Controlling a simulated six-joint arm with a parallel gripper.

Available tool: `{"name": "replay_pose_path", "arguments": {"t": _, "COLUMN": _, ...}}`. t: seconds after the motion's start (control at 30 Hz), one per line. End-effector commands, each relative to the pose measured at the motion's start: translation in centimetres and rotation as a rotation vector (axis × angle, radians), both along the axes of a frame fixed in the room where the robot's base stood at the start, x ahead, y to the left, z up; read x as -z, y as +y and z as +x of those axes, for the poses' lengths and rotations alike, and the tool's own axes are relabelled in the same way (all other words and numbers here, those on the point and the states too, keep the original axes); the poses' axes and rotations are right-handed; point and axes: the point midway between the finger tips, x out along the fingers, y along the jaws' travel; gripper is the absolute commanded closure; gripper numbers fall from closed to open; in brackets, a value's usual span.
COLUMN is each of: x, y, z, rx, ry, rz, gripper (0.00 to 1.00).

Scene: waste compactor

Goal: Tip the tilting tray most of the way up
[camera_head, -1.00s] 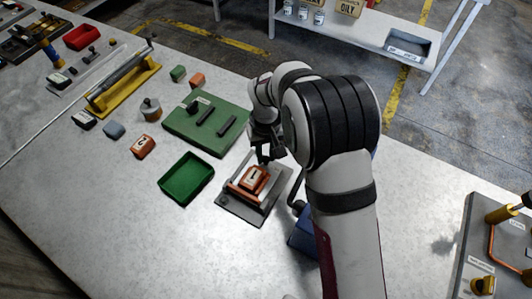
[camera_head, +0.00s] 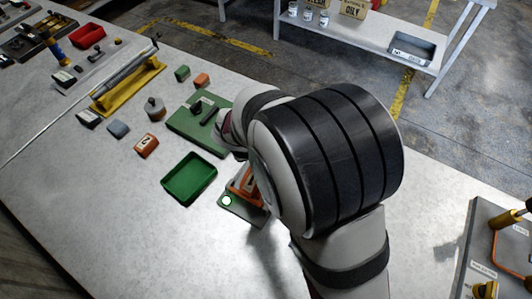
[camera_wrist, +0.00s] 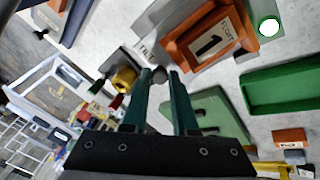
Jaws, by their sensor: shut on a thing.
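The tilting tray, with its grey plate (camera_wrist: 165,17) and part of a label, shows in the wrist view. In the head view my arm hides the gripper and part of the tray.
An empty green bin (camera_head: 189,178) stands just left of the tray, with a green board (camera_head: 190,124) behind it. An orange block marked 2 (camera_head: 146,146) lies farther left.

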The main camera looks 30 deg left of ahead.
Motion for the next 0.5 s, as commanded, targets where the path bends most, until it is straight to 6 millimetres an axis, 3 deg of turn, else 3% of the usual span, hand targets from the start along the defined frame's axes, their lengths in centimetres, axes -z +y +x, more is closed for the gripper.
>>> {"name": "replay_pose_path", "arguments": {"t": 0.5, "x": -1.6, "y": 0.1, "z": -2.1, "rx": 0.000, "ry": -0.214, "rz": 0.001, "gripper": 1.00}}
